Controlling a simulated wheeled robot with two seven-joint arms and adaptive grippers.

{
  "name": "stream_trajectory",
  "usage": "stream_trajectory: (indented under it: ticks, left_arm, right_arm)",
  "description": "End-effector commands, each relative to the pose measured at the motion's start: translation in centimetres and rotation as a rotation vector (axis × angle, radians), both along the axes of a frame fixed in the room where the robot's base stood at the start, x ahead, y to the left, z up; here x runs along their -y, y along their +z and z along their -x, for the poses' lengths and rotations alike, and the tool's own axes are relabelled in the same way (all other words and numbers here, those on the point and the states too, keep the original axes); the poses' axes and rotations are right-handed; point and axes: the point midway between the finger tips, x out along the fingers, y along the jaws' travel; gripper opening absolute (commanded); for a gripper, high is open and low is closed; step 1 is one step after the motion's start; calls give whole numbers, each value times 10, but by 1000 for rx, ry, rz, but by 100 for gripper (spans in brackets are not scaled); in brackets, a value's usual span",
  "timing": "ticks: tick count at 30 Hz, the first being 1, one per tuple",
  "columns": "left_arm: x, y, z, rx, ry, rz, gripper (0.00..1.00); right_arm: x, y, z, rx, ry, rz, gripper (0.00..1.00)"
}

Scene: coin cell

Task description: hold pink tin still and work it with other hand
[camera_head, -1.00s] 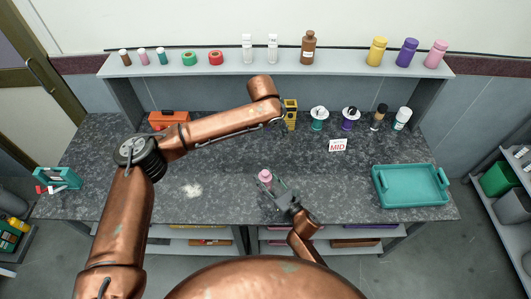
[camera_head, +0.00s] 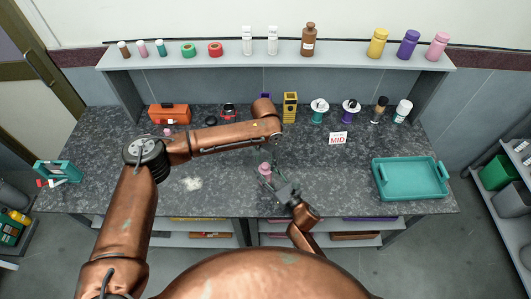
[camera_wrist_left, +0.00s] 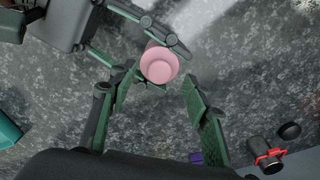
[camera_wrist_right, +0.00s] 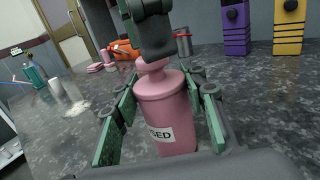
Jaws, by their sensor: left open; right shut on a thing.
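The pink tin (camera_head: 265,169) stands upright on the speckled counter, near the front middle. My right gripper (camera_head: 274,182) reaches it from the lower right and is shut on its body. In the right wrist view the tin (camera_wrist_right: 166,122) shows a white label and a rounded pink cap (camera_wrist_right: 152,68). My left gripper (camera_wrist_right: 155,30) is above the cap; whether it touches cannot be told. In the left wrist view, the left fingers (camera_wrist_left: 158,78) are open, with the tin's pink top (camera_wrist_left: 159,65) between their tips. The left fingers are hard to make out in the head view.
A teal tray (camera_head: 377,193) is on the right of the counter. An orange toolbox (camera_head: 168,113) is back left. White powder (camera_head: 192,184) lies left of the tin.

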Motion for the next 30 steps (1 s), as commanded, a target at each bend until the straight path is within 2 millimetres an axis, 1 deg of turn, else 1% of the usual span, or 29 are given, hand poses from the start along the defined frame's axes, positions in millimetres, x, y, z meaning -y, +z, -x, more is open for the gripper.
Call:
stream_trajectory:
  ticks: [1, 3, 6, 10, 17, 30]
  left_arm:
    - [1, -7, 0, -1, 0, 1, 44]
    - [0, -15, 0, -1, 0, 0, 44]
    - [1, -22, 0, -1, 0, 1, 44]
    - [1, -26, 0, 0, -1, 1, 44]
    - [1, -27, 0, 0, -1, 1, 44]
    - [0, -26, 0, 1, 0, 1, 15]
  right_arm:
    - [0, 1, 0, 1, 0, -1, 0]
    - [0, 1, 0, 1, 0, -1, 0]
    - [0, 1, 0, 1, 0, -1, 0]
    - [0, 1, 0, 1, 0, -1, 0]
    - [0, 1, 0, 1, 0, -1, 0]
    - [0, 1, 0, 1, 0, -1, 0]
